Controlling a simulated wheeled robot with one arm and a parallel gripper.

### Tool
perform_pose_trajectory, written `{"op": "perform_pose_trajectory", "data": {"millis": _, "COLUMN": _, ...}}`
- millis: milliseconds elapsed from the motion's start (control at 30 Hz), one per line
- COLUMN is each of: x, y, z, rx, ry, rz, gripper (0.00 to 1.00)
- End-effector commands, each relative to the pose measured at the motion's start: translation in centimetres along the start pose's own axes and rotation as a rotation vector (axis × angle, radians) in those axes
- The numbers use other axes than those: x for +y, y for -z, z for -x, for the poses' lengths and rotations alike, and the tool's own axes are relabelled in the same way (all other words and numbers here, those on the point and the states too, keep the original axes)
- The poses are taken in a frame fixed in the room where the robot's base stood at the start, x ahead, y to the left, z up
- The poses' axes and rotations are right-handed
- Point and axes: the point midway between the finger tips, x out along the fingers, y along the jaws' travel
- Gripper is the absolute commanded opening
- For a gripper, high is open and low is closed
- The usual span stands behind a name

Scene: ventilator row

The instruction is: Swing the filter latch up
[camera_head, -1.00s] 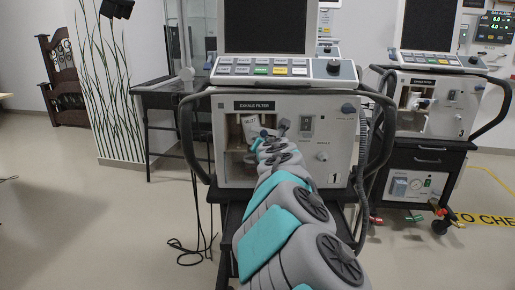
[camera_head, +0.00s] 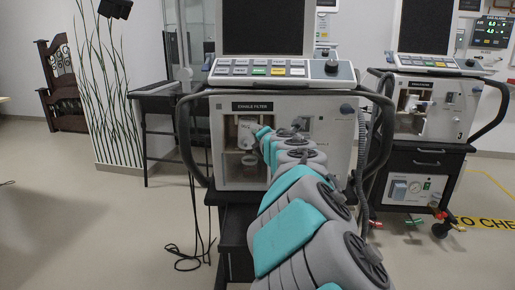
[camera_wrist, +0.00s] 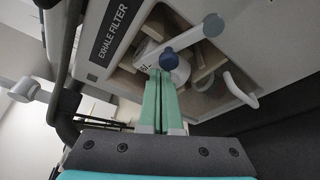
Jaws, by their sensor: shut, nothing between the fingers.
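In the head view my arm hides the latch.
The bay is in ventilator 1 (camera_head: 230,105), labelled EXHALE FILTER. A dark side handle (camera_head: 186,145) and hoses flank it. A curved white handle (camera_wrist: 240,92) lies right of the bay in the wrist view. Ventilator 3 (camera_head: 440,125) stands to the right. Floor at left is open.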

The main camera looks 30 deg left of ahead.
Motion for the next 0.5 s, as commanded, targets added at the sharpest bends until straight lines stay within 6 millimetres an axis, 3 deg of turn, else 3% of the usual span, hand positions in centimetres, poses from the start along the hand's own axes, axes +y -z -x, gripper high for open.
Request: {"op": "perform_pose_trajectory", "data": {"millis": 500, "x": 1.0, "y": -2.6, "z": 0.8, "rx": -0.001, "ry": -0.153, "rz": -0.463, "gripper": 0.0}}
